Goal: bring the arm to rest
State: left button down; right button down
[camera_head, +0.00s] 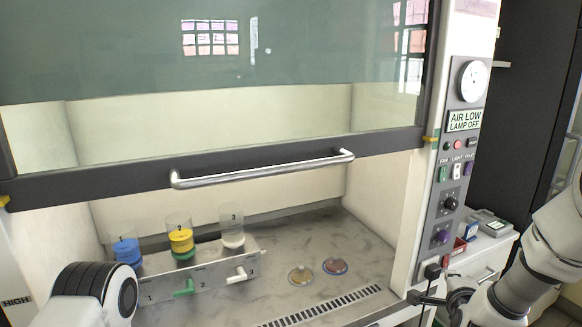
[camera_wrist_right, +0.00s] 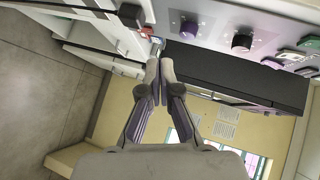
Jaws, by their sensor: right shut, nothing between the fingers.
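My right gripper (camera_head: 420,298) is at the lower right in the head view, low in front of the cabinet's right post and below its control panel. In the right wrist view its two fingers (camera_wrist_right: 160,68) meet at the tips, shut with nothing between them. My right arm (camera_head: 545,250) comes in from the right edge. My left arm (camera_head: 95,292) shows at the lower left as a white and black link; its gripper is out of the picture.
A cabinet with a raised glass sash and handle (camera_head: 262,172) stands ahead. Inside are a rack (camera_head: 205,276) with blue, yellow and white containers and two small dishes (camera_head: 300,275) (camera_head: 335,265). The control panel (camera_head: 455,180) is near the right gripper. A white side cabinet (camera_head: 485,262) stands at right.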

jog(key=s+a+f+n+g+y, duration=0.2)
jog(key=s+a+f+n+g, duration=0.2)
jog(key=s+f, duration=0.7)
jog(key=s+a+f+n+g+y, duration=0.1)
jog(key=s+a+f+n+g, duration=0.2)
jog(key=s+f, duration=0.8)
jog(key=s+a+f+n+g+y, duration=0.1)
jog(key=s+a+f+n+g, duration=0.1)
jog(key=s+n, duration=0.4)
jog(key=s+a+f+n+g+y, duration=0.1)
jog(key=s+a+f+n+g, duration=0.2)
jog(key=s+f+n, duration=0.3)
jog(key=s+f+g, duration=0.1)
jog(key=s, duration=0.2)
jog(key=shift+f+n+g, duration=0.15)
jog(key=shift+n+g, duration=0.15)
jog(key=shift+n, duration=0.1)
